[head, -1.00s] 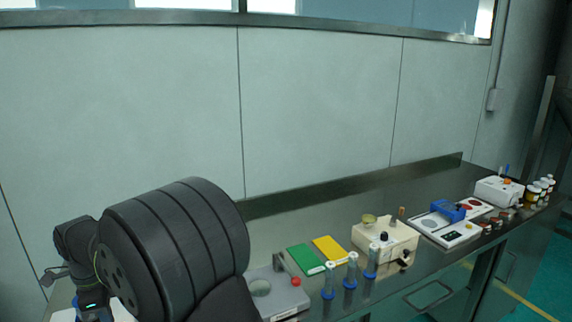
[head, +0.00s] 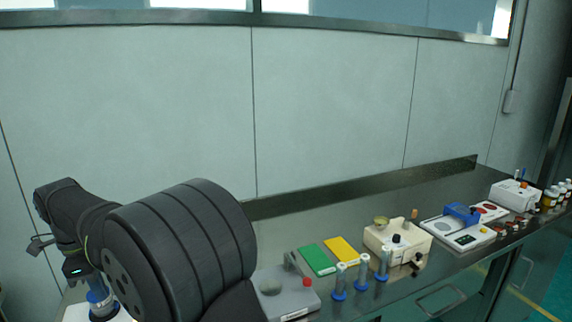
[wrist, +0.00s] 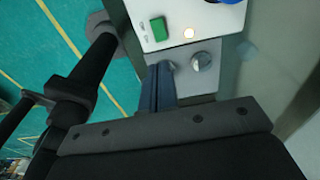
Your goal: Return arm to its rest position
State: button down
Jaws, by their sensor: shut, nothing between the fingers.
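In the wrist view, my gripper (wrist: 161,70) shows as two dark blue-grey fingers lying together, shut and empty. I cannot tell the gap between fingertips and machine. In the head view, my black arm fills the lower left, its wrist bent at the far left. The fingers cannot be made out there. A blue and white part (head: 100,300) shows below the wrist.
The steel bench (head: 330,218) runs to the right. It carries a grey plate device (head: 283,300), green (head: 317,260) and yellow (head: 341,249) pads, blue-based tubes (head: 361,278), a cream box (head: 397,241), a white instrument (head: 458,230) and several jars. Space above the bench looks clear.

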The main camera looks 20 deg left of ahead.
jog(key=shift+s+a+f, duration=0.1)
jog(key=shift+s+f, duration=0.1)
jog(key=shift+f, duration=0.25)
jog(key=shift+s+a+f, duration=0.1)
jog(key=shift+s+f, duration=0.05)
jog(key=shift+f, duration=0.25)
